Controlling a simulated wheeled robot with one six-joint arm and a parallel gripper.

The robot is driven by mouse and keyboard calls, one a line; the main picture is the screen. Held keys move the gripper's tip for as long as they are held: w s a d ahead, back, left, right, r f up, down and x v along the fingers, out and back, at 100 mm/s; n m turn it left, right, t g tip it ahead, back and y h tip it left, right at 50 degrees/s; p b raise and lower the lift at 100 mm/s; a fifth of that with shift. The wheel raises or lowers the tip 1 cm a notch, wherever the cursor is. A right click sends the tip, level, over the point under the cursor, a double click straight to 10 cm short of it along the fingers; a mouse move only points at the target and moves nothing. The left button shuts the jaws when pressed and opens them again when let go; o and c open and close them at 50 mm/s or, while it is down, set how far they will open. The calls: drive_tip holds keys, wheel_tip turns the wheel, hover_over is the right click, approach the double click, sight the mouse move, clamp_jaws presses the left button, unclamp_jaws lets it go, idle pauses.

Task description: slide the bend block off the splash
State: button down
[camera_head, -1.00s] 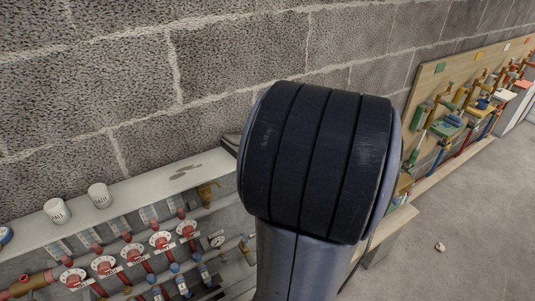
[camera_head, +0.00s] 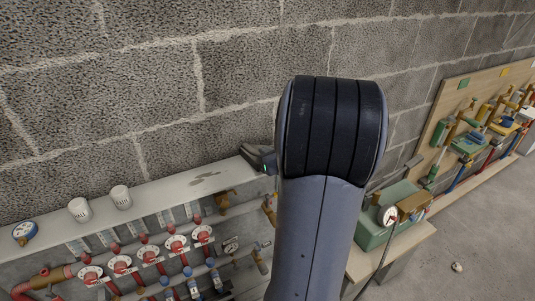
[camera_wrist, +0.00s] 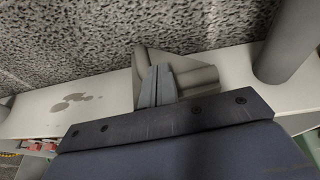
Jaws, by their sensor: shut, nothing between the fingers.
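The bend block (camera_wrist: 205,76) is a grey-beige angled piece with rounded, tube-like parts, lying on the pale ledge (camera_wrist: 115,115) against the block wall. My gripper (camera_wrist: 159,72) is shut and empty, its fingertips right at the block and covering part of it; I cannot tell whether they touch. The splash (camera_wrist: 72,102) is a group of dark wet spots on the ledge, left of the block with bare ledge between. The splash also shows in the head view (camera_head: 206,181). There my arm hides much of the block's surroundings. Whether any wet spot lies under the block is hidden.
Two white cylinders (camera_head: 80,209) (camera_head: 121,197) and a blue gauge (camera_head: 25,232) stand on the ledge at left. Red-dialled valves and pipes sit below its front. A green box (camera_head: 382,232) with a gauge stands right of my arm. The ledge between cylinders and splash is clear.

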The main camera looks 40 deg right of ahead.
drive_tip(key=shift+s+a+f, duration=0.1)
drive_tip(key=shift+f, duration=0.35)
drive_tip(key=shift+s+f, duration=0.1)
drive_tip(key=shift+f, duration=0.05)
drive_tip(key=shift+s+a+b, duration=0.1)
drive_tip(key=shift+s+b, duration=0.35)
drive_tip(key=shift+b, duration=0.2)
drive_tip(key=shift+r+p, duration=0.45)
drive_tip(key=shift+r, duration=0.35)
drive_tip(key=shift+w, duration=0.15)
